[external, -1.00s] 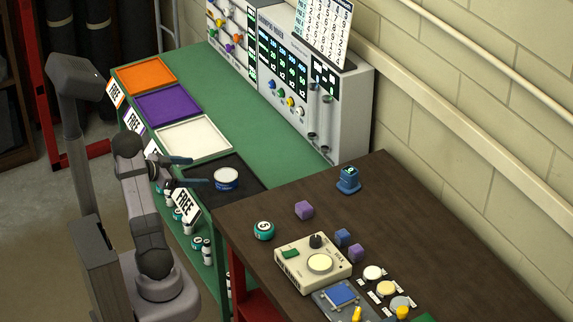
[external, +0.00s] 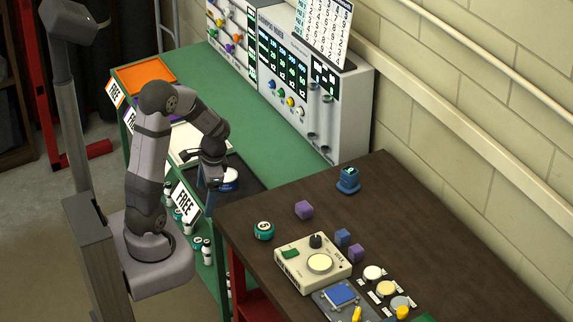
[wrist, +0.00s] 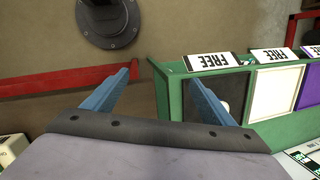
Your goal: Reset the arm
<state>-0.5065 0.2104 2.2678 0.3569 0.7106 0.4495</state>
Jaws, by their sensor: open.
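My gripper (external: 208,186) hangs over the front edge of the black tray, pointing down, with my arm folded up above it. In the wrist view my gripper (wrist: 164,77) has its two blue fingers spread, with nothing between them.
Orange (external: 146,73) and white (external: 178,158) trays line the green bench (external: 235,110); my arm covers much of the purple one. A grey cabinet (external: 345,110) stands behind.

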